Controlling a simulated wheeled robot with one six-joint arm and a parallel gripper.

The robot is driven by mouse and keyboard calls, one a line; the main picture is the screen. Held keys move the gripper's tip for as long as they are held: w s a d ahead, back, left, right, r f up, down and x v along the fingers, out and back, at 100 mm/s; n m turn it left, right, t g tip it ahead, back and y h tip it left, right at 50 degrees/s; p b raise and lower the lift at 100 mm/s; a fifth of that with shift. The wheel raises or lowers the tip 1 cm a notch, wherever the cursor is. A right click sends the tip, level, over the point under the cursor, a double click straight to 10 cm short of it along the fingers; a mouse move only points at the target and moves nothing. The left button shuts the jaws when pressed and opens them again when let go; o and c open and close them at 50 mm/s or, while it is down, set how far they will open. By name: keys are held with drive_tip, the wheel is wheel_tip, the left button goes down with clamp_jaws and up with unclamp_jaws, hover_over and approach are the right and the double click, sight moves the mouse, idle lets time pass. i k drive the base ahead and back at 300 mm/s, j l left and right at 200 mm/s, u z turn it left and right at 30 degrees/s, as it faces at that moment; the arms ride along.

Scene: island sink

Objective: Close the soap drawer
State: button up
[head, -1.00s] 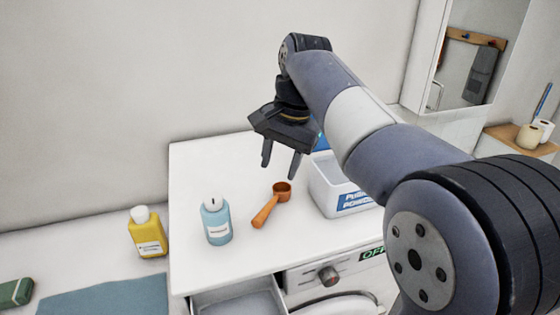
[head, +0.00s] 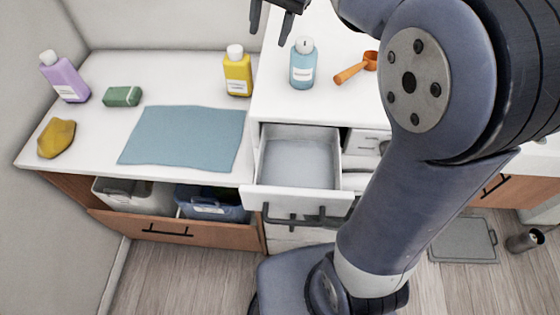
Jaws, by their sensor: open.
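My gripper (head: 274,30) is at the top edge of the head view, above and behind the drawer, near the blue bottle on the washer top. Its two dark fingers are apart, with nothing between them. The upper part of the gripper is cut off by the frame.
A blue cloth (head: 185,137) lies on the left counter. Below it, a wooden drawer (head: 180,229) with bins is also open.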

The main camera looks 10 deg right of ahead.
sight(299, 170)
drive_tip(key=u, duration=0.6)
drive_tip(key=k+z, duration=0.2)
drive_tip(key=k, duration=0.3)
drive_tip(key=k+l+z, duration=0.2)
drive_tip(key=k, duration=0.3)
